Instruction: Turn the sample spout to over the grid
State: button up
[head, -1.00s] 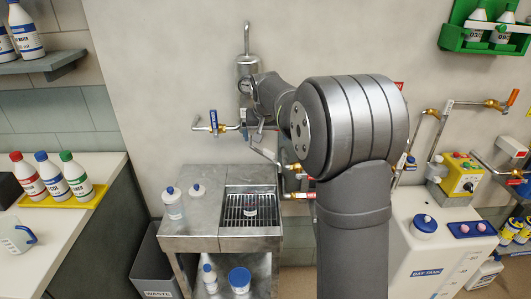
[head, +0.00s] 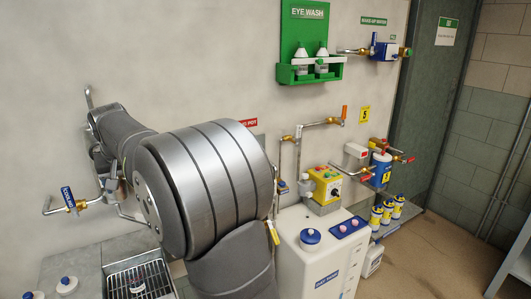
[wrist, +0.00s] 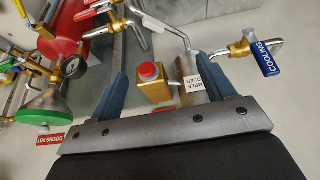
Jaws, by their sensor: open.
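My gripper (wrist: 165,70) is open, with its two blue fingers apart and nothing gripped. In the wrist view, the grey sample cooler (wrist: 188,72) with a white label and a brass block with a red cap (wrist: 152,82) lie beyond and between the fingers. A thin bent silver tube (wrist: 172,27) runs to the cooler; I cannot tell for sure that it is the spout. In the head view, a bent tube (head: 130,217) shows beside my arm, which hides the gripper.
A blue-handled cooling valve (wrist: 265,60) is just right of the fingers; it also shows in the head view (head: 68,198). A white day tank (head: 318,255) stands right of my arm.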

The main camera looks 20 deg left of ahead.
jog(key=c, duration=0.7)
jog(key=shift+d+f, duration=0.15)
jog(key=shift+f, duration=0.15)
jog(key=shift+c, duration=0.5)
jog(key=m+g+y, duration=0.3)
jog(key=m+y, duration=0.7)
jog(key=m, duration=1.8)
send_near(138, 222)
jog(key=a, duration=0.4)
jog(key=w+a+f, duration=0.1)
jog(key=a, duration=0.2)
jog(key=shift+f, duration=0.1)
grip_shut()
